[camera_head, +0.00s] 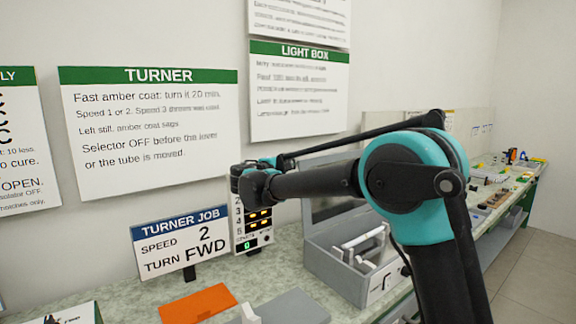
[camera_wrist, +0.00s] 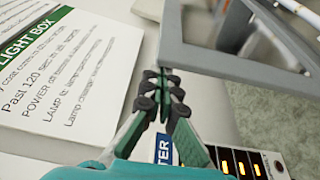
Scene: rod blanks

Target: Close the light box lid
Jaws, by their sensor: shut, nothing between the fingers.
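The light box (camera_head: 335,268) is a grey box on the bench, right of centre in the head view, with white fittings inside. Its grey-framed lid (camera_head: 322,212) stands raised at the back, partly hidden behind my arm. In the wrist view a grey frame that looks like the lid (camera_wrist: 235,66) fills the upper right. My gripper (camera_wrist: 163,76) is shut and empty, its tips just left of and below the frame's near corner. I cannot tell whether they touch. In the head view the fingers are hidden behind my wrist.
A control panel (camera_head: 252,228) with amber lights and the turner job sign (camera_head: 182,240) stand left of the box. An orange sheet (camera_head: 198,304) and a grey piece (camera_head: 290,308) lie in front. Wall signs, including the light box sign (camera_head: 300,92), hang close behind.

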